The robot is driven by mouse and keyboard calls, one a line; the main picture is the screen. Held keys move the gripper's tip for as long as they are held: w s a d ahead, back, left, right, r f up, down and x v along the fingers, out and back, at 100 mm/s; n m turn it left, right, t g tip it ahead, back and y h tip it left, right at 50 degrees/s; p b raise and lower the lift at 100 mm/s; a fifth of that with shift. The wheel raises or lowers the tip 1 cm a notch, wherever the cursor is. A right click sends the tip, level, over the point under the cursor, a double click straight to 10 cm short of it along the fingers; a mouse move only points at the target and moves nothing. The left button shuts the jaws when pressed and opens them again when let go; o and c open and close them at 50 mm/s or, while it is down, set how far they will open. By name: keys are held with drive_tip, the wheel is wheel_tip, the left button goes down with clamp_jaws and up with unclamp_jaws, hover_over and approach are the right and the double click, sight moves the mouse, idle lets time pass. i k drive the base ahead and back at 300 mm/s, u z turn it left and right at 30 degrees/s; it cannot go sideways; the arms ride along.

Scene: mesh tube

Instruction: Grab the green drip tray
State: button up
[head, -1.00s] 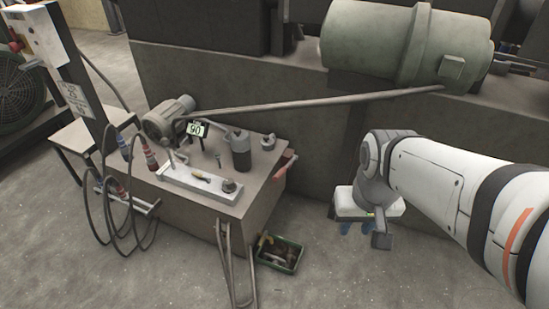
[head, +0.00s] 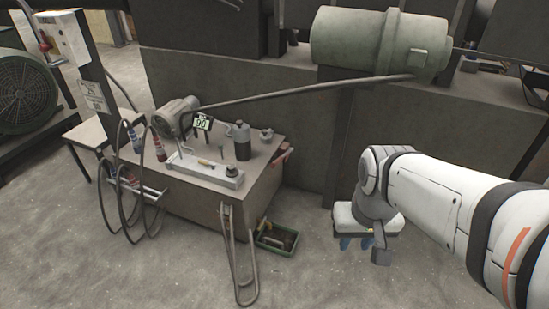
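The green drip tray (head: 270,245) sits on the floor beside the right side of the metal table. It is a shallow rectangular tray with a green rim and dark contents, with something yellowish at its far left corner. The contents are too small to tell apart. My gripper (head: 357,243) is to the right of the tray in the picture, apart from it and above the floor.
The metal table (head: 190,200) carries a grey motor, a dark can and a pale bar. Bent grey tubes (head: 226,245) stand close to the tray's left. A long tube (head: 300,88) spans from the motor toward the green machine (head: 350,38). Floor in front is clear.

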sight(283, 240)
drive_tip(key=z, duration=0.15)
drive_tip(key=i, duration=0.9)
drive_tip(key=u, duration=0.1)
